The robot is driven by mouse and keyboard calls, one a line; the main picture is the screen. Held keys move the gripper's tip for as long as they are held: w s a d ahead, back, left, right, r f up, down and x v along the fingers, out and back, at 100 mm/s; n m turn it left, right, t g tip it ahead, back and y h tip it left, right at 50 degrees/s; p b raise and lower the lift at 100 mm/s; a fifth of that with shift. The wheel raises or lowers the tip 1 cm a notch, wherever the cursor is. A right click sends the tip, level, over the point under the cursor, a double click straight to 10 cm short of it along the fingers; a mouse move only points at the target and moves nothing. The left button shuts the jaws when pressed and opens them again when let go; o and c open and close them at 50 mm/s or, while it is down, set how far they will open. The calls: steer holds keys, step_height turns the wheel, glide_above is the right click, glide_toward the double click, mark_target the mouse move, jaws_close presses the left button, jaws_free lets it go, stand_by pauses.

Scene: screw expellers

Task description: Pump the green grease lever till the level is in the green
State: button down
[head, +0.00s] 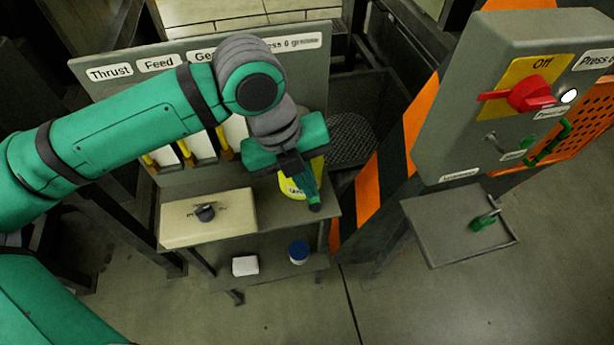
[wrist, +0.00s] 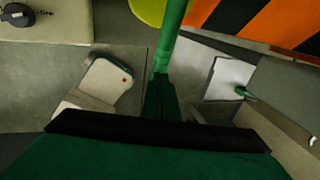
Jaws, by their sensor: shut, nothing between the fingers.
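A yellow grease pump (head: 292,187) with a partly covered label stands at the right of the bench; it also shows at the top of the wrist view (wrist: 158,8). The green grease lever (head: 311,190) slants down in front of it. In the wrist view the lever (wrist: 171,38) runs from the top down to my fingers. My gripper (head: 300,177) is shut, nothing between its fingers, right at the lever; I cannot tell whether they touch. My fingers show in the wrist view (wrist: 160,95). My arm hides the gauge below the grease label (head: 291,43), so its level is not visible.
A grey gauge board (head: 120,98) stands behind the bench. A cream box with a black knob (head: 228,218) sits left of the pump. A control box with a red switch (head: 530,95) and a tray with a small green handle (head: 445,235) stand at right.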

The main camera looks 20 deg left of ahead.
steer(key=shift+s+f, duration=0.35)
steer(key=s+a+r, duration=0.1)
steer(key=s+r, duration=0.3)
steer(key=r, duration=0.9)
steer(key=shift+r, duration=0.35)
steer(key=shift+s, duration=0.15)
stand_by(0.7)
